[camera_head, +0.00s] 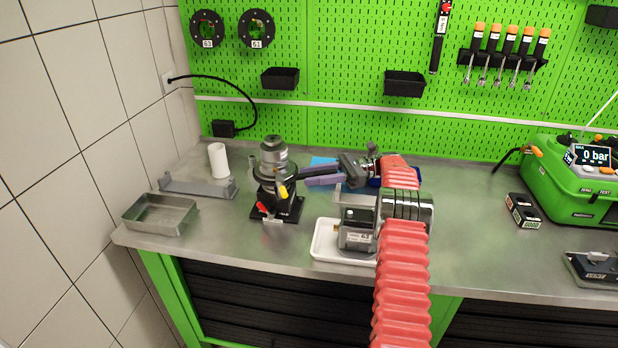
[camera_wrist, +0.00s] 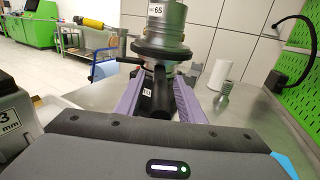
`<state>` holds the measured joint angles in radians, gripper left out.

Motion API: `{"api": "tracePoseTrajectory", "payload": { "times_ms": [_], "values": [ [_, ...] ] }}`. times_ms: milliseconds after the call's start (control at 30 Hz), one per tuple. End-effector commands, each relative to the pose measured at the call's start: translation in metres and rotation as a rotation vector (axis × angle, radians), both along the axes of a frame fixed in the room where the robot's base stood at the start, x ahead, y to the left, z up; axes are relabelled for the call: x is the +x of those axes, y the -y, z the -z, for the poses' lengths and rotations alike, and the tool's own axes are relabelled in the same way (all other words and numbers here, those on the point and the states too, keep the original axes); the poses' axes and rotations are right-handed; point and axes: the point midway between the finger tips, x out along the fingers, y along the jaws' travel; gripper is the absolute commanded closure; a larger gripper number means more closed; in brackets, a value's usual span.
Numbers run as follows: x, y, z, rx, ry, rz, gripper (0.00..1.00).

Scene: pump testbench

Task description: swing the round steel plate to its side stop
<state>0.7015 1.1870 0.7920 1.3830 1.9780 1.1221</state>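The clamping stand (camera_head: 277,190) is black, with a grey metal cylinder (camera_head: 273,152) on top and yellow and red levers at its side. In the wrist view the cylinder (camera_wrist: 167,22), labelled 65, sits over a dark round flange with a steel rim (camera_wrist: 163,50). I cannot tell for sure which disc is the round steel plate. A black handle (camera_wrist: 163,95) points from the stand towards me. My gripper (camera_wrist: 160,79) has its lavender fingers apart, one on each side of the handle, with gaps showing. In the head view my gripper (camera_head: 312,181) is right of the stand.
A white tray (camera_head: 326,240) with a metal block labelled 63 stands close under my arm. A steel bin (camera_head: 160,214), a grey bracket (camera_head: 200,187) and a white cylinder (camera_head: 217,160) are left of the stand. The green pressure unit (camera_head: 560,185) is far right.

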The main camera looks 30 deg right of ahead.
Motion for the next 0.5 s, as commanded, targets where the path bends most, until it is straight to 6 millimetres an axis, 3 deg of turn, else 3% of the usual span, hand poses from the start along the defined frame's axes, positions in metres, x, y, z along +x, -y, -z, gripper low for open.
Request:
{"api": "tracePoseTrajectory", "payload": {
  "times_ms": [267, 500],
  "values": [
    [0.000, 0.001, -0.009, 0.000, 0.000, 0.000, 0.65],
    [0.000, 0.000, -0.042, -0.002, 0.003, 0.000, 0.65]
  ]
}}
